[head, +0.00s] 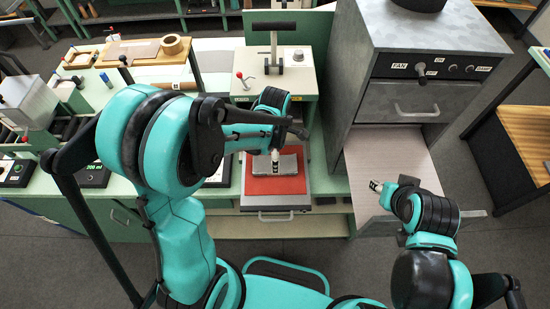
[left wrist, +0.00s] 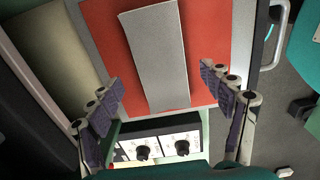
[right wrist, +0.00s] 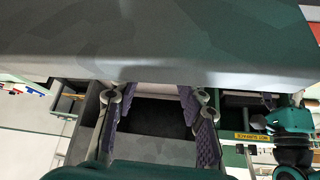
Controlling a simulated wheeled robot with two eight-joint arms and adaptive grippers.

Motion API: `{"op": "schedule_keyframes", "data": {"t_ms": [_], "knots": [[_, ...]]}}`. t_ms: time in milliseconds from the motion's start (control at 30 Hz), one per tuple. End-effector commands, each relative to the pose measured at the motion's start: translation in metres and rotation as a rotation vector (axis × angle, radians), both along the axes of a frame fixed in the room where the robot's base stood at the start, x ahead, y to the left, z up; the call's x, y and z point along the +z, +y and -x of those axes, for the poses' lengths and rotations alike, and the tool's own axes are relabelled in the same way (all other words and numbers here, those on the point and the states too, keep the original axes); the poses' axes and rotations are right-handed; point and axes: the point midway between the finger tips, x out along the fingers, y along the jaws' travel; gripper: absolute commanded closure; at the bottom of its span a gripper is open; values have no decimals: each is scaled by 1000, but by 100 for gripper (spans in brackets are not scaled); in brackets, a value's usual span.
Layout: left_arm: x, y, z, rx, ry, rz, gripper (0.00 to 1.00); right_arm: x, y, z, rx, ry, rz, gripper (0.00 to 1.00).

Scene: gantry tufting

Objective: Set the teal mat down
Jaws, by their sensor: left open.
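No plainly teal mat shows in any view. A flat grey rectangular piece (head: 289,163) lies on a red pad (head: 275,186) in the press-like station. In the left wrist view the grey piece (left wrist: 154,55) lies flat across the red pad (left wrist: 103,30). My left gripper (head: 275,158) is over the grey piece; in the left wrist view its fingers (left wrist: 162,85) are wide apart with nothing between them. My right gripper (head: 377,187) is in front of the grey cabinet; in the right wrist view its fingers (right wrist: 158,95) are apart and empty.
The grey cabinet (head: 402,105) with a FAN label stands right of the station, with a pale shelf (head: 385,155) below its drawer. A grey surface (right wrist: 170,40) fills the top of the right wrist view. A handled fixture (head: 275,60) stands behind the red pad.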

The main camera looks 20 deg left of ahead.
Motion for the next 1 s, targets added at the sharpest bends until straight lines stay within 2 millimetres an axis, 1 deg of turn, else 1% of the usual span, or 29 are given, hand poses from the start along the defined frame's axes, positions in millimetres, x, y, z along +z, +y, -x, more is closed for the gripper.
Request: {"op": "schedule_keyframes", "data": {"t_ms": [33,200,333,467,567,667,767,833,900,1000], "knots": [[16,0,0,0,0,0,20,6,0,0,0,0,0,60],[53,0,0,0,0,0,20,15,0,0,0,0,0,60],[73,0,0,0,0,0,20,19,0,0,0,0,0,60],[85,0,0,-4,-1,0,20,21,0,0,0,0,0,60],[94,2,5,-66,-22,2,20,21,0,0,0,0,0,60],[109,8,15,-240,-83,-2,20,21,0,0,0,0,0,60],[128,17,33,-516,-177,-33,20,21,0,0,0,0,0,60],[139,23,46,-739,-248,-78,20,21,0,0,0,0,0,60],[148,29,59,-958,-312,-144,20,20,0,0,0,0,0,60],[157,36,76,-1250,-381,-263,20,20,0,0,0,0,0,60]]}}
